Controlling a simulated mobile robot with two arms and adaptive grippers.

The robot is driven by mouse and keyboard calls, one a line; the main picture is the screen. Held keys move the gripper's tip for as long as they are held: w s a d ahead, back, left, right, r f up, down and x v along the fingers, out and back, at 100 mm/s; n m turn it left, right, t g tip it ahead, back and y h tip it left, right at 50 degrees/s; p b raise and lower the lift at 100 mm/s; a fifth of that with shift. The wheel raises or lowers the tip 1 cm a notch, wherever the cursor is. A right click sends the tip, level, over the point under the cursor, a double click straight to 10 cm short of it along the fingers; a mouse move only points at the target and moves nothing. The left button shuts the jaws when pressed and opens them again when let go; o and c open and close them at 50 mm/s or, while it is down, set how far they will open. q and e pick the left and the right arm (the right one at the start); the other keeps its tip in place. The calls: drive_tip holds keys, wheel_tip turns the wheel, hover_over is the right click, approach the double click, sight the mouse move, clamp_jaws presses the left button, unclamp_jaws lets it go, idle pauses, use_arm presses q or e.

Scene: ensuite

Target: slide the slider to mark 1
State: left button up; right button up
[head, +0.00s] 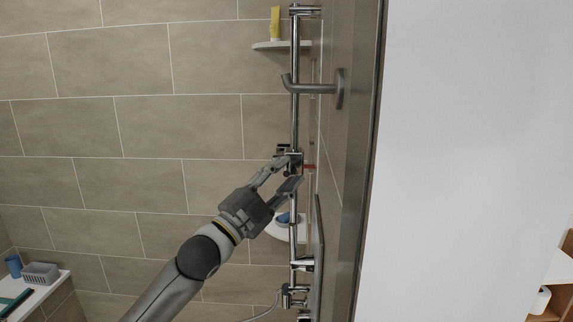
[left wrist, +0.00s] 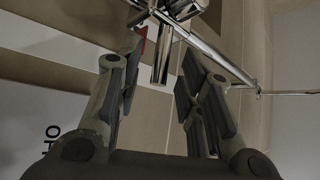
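A chrome slider (head: 291,157) sits on the vertical shower rail (head: 294,115), about midway along its visible length. In the left wrist view the slider's chrome stub (left wrist: 161,55) points down between my fingers. My left gripper (head: 289,172) is at the slider, with its fingers spread. In the left wrist view my left gripper (left wrist: 158,75) is open, with gaps between the stub and both fingers. A small red marker (head: 309,166) shows just right of the slider; no number on it is readable. My right gripper is out of view.
A curved grey handle (head: 315,88) projects in front of the rail above the slider. A corner shelf (head: 275,45) holds a yellow bottle (head: 275,22). A lower shelf (head: 278,230) is behind my gripper. Mixer fittings (head: 296,291) are at the rail's lower end. Open space lies left.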

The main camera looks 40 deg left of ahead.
use_arm(q)
drive_tip(key=shift+x, duration=0.8)
clamp_jaws()
